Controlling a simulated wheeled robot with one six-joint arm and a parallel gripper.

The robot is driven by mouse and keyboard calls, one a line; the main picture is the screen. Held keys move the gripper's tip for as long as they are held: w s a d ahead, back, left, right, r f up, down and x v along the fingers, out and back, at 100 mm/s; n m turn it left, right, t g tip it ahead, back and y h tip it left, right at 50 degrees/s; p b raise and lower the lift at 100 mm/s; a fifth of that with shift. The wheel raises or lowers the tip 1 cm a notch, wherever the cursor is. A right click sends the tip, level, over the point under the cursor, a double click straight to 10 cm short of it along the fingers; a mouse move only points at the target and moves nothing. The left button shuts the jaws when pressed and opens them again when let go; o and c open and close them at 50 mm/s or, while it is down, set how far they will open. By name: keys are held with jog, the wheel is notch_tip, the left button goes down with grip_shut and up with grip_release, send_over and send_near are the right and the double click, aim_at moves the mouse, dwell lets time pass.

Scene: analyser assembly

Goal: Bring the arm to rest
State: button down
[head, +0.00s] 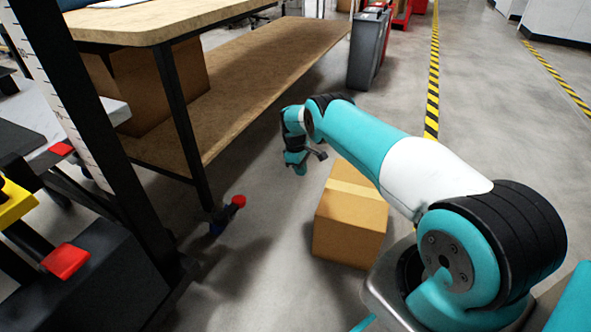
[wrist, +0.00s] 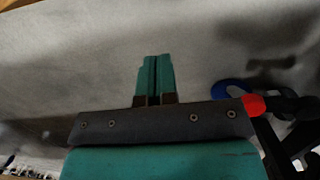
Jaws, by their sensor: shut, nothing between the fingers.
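My arm reaches out from the lower right of the head view, over the floor. My gripper (head: 297,168) hangs at its far end, between the workbench and a cardboard box. In the wrist view my gripper (wrist: 155,75) shows its two teal fingers side by side, touching, with nothing between them. Only grey floor lies behind the fingertips.
A wooden workbench (head: 240,85) with a lower shelf stands left of the arm. A closed cardboard box (head: 350,225) sits on the floor below the arm. Grey bins (head: 368,48) stand behind; open floor lies right.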

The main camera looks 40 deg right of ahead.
jog(key=shift+w+a+b, duration=0.25)
jog(key=shift+w+a, duration=0.05)
jog(key=shift+w, duration=0.2)
jog(key=shift+w+a+b, duration=0.25)
jog(key=shift+w, duration=0.2)
